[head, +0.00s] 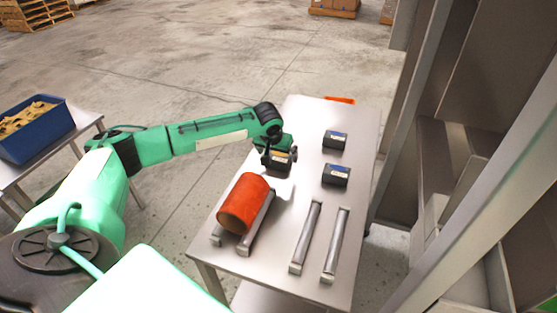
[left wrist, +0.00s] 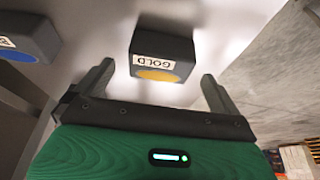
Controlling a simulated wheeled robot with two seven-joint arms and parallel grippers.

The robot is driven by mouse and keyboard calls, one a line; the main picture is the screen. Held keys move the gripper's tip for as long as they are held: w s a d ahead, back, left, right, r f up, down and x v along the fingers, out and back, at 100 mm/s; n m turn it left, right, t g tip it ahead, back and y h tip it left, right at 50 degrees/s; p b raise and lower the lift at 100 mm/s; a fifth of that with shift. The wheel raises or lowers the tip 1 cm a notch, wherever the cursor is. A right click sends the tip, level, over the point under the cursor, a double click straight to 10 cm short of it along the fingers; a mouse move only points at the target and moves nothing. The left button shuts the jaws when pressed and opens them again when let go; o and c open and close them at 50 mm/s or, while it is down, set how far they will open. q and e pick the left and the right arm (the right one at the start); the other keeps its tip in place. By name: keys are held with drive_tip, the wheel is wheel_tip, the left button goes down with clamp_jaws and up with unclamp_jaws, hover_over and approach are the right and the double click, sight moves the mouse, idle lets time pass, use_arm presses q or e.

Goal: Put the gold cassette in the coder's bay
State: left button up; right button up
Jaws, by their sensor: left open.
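The gold cassette (left wrist: 158,52) is a dark block with a white GOLD label and a yellow-orange spot. It sits on the steel table, and in the head view the cassette (head: 281,161) is partly hidden by my gripper. My left gripper (left wrist: 157,76) is open, its two fingers either side of the cassette's near end, with no visible grip on it. In the head view my left gripper (head: 274,154) is right at the cassette. I cannot pick out the coder's bay for certain. My right gripper is not in view.
Two more dark cassettes (head: 334,140) (head: 336,175) stand right of the gold one; one shows a blue spot (left wrist: 15,54). An orange roll (head: 243,203) lies on rails nearer me, beside two empty rails (head: 306,237). A tall metal frame (head: 425,120) stands right. A blue bin (head: 38,140) is left.

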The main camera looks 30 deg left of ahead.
sight(279, 156)
use_arm(q)
drive_tip(key=shift+p+x, duration=0.45)
drive_tip(key=shift+x, duration=1.6)
drive_tip(key=shift+w+a, duration=0.1)
drive_tip(key=c, duration=1)
drive_tip(key=shift+c, duration=0.6)
drive_tip(key=shift+r, duration=0.2)
